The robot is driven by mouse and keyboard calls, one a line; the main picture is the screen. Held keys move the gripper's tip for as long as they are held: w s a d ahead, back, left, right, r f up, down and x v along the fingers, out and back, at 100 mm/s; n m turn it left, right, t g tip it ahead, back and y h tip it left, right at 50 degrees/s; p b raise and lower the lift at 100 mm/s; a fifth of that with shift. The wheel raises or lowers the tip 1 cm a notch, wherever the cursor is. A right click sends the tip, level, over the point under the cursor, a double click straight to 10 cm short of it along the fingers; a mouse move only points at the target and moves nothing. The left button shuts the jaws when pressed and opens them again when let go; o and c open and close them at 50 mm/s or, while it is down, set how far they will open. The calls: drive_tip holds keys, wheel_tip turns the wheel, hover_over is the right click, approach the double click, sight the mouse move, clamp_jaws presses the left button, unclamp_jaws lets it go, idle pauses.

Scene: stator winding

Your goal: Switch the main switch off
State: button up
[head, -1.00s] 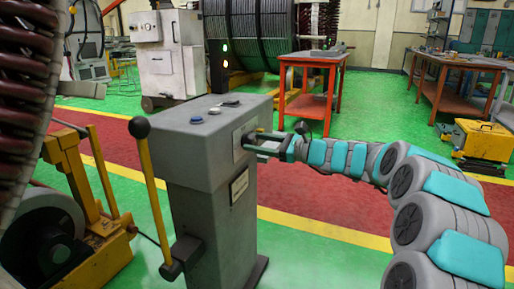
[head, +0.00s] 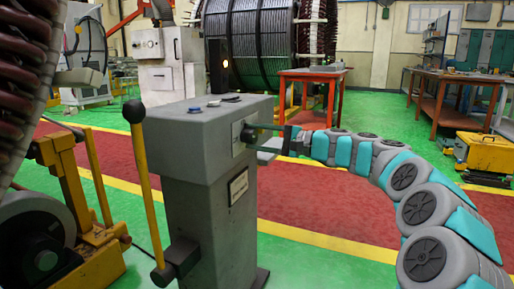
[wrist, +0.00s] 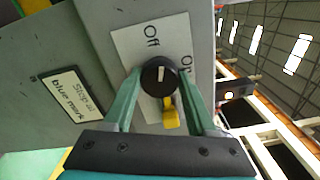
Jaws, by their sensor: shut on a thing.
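The main switch is a round black knob (wrist: 160,78) on a white plate (wrist: 131,44) marked "Off" and "On". The plate is on the side of the grey pedestal (head: 195,150). The knob's short white mark points up in the wrist view, roughly towards "Off". My gripper (wrist: 160,85) is shut on the knob, one green finger on each side. A yellow piece (wrist: 170,115) sits just below the knob, between the fingers. In the head view my gripper (head: 252,138) reaches the plate from the right and the knob is hidden.
A lever with a black ball (head: 134,111) stands at the pedestal's left. A lamp post (head: 220,80) shows one orange light. A red table (head: 310,75) stands behind; red and green floor is open nearby.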

drive_tip(key=shift+f+n+b, duration=0.15)
drive_tip(key=shift+n+b, duration=1.25)
drive_tip(key=shift+n, duration=0.3)
drive_tip(key=o, duration=1.4)
drive_tip(key=shift+c, duration=0.2)
drive_tip(key=v, duration=0.7)
drive_tip(key=shift+s+d+p, duration=0.2)
drive_tip(key=shift+d+p, duration=0.15)
